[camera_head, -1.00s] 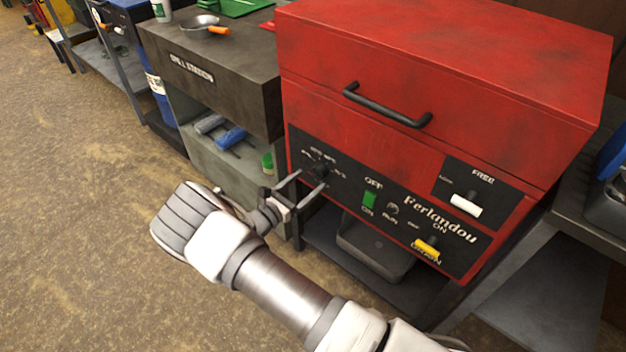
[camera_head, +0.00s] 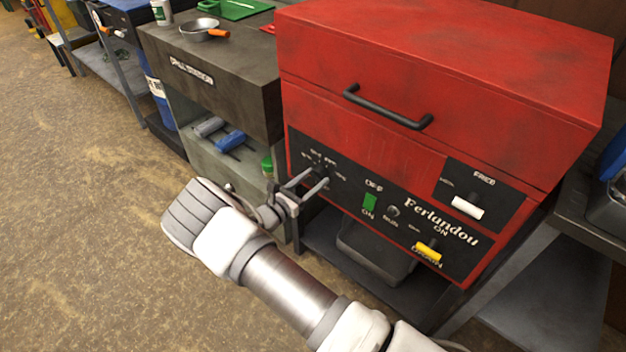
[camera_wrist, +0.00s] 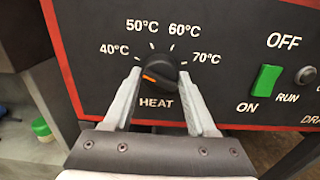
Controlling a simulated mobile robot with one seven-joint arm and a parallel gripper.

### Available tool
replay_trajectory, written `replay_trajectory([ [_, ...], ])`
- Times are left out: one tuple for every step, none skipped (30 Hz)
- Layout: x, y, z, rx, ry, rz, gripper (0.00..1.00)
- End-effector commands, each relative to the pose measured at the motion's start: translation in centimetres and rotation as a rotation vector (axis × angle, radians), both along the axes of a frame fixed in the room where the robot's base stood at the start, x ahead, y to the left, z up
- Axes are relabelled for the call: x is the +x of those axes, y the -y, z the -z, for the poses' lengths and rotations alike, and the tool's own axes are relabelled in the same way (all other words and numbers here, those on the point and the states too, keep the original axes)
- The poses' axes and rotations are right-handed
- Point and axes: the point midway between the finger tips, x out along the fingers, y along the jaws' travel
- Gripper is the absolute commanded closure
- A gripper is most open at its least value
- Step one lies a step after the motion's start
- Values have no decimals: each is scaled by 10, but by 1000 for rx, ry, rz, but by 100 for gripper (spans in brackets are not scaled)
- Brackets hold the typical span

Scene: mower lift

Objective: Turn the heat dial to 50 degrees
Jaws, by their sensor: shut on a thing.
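The heat dial (camera_wrist: 164,66) is a round black knob on the black front panel of the red machine (camera_head: 440,75). In the wrist view, "HEAT" is printed below it, with 40, 50, 60 and 70°C marks in an arc above. An orange mark on the dial lies at its lower left, below the 40°C mark and away from the 50°C mark. My gripper (camera_wrist: 160,73) is shut on the dial, one finger on each side. In the head view, my gripper (camera_head: 318,177) reaches the panel's left end and its fingers partly hide the dial.
To the right of the dial are a green switch (camera_wrist: 266,80) marked OFF and ON, a yellow switch (camera_head: 428,250) and a white switch (camera_head: 467,207). A black handle (camera_head: 388,107) sticks out above the panel. A grey workbench (camera_head: 215,75) stands close on the left.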

Motion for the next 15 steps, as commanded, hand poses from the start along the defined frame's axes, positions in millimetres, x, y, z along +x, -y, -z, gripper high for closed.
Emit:
replay_trajectory([
  [0, 0, 0, 0, 0, 0, 96],
  [0, 0, 0, 0, 0, 0, 99],
  [0, 0, 0, 0, 0, 0, 99],
  [0, 0, 0, 1, 1, 0, 99],
  [0, 0, 0, 2, 1, 0, 99],
  [0, 0, 0, 5, 4, 0, 99],
  [0, 0, 0, 8, 6, 0, 99],
  [0, 0, 0, 12, 9, 0, 99],
  [0, 0, 0, 20, 15, 0, 99],
  [0, 0, 0, 28, 22, 0, 99],
  [0, 0, 0, 35, 28, 0, 99],
  [0, 0, 0, 48, 39, 0, 99],
  [0, 0, 0, 60, 48, 0, 99],
  [0, 0, 0, 73, 58, -1, 99],
  [0, 0, 0, 92, 74, -1, 99],
])
